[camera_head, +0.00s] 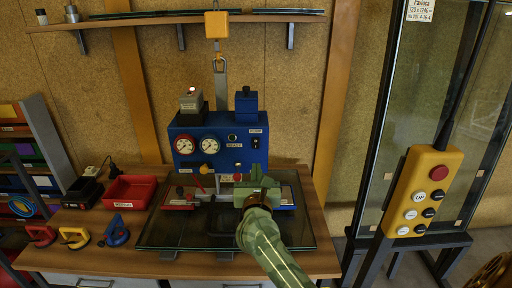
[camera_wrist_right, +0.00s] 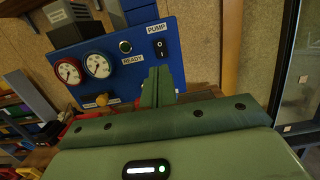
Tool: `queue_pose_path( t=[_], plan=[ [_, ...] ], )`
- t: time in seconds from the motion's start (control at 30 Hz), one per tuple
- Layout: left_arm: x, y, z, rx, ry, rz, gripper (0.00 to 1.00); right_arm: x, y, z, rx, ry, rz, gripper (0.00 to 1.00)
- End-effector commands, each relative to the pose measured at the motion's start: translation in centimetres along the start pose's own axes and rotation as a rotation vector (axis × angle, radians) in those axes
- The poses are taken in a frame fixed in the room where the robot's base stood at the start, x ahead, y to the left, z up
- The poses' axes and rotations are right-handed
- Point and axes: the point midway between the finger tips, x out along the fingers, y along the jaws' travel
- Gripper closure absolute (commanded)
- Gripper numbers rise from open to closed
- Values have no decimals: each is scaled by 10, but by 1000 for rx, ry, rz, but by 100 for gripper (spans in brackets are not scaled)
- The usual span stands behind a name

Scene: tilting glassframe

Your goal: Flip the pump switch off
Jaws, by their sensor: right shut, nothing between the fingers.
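The blue pump panel (camera_head: 218,160) stands on the bench with two round gauges on its left. Its black pump switch (camera_head: 256,144) is at the upper right, under a PUMP label. In the right wrist view the switch (camera_wrist_right: 159,48) is a black rocker with white marks; I cannot tell which side is pressed. My right gripper (camera_head: 257,172) is in front of the panel's lower right, below the switch. In the right wrist view its fingers (camera_wrist_right: 157,82) are shut, empty, and appear below the switch; a gap to it shows. My left gripper is not in view.
A dark glass pane (camera_head: 160,232) lies on the bench under the panel area. A red bin (camera_head: 130,191) and several suction lifters, one yellow (camera_head: 75,237), are at left. A yellow pendant box (camera_head: 422,192) hangs at right. A yellow block (camera_head: 216,25) hangs above the panel.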

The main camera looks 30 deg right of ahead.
Motion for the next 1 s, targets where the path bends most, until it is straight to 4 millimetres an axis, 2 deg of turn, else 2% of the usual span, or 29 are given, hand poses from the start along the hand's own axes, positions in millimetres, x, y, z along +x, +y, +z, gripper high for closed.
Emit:
queue_pose_path(
  t=[0.1, 0.3, 0.5, 0.7, 1.0],
  plan=[
    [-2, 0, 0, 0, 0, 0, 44, 27, 0, 2, -2, -2, -1, 100],
    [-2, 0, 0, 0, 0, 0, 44, 69, -1, 1, -2, -1, -2, 100],
    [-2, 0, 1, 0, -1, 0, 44, 97, 0, 0, -2, -1, -1, 100],
    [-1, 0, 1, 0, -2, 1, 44, 107, 0, 0, 0, 0, -1, 100],
    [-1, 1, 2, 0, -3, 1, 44, 107, 0, 0, -1, 0, 0, 100]
  ],
)
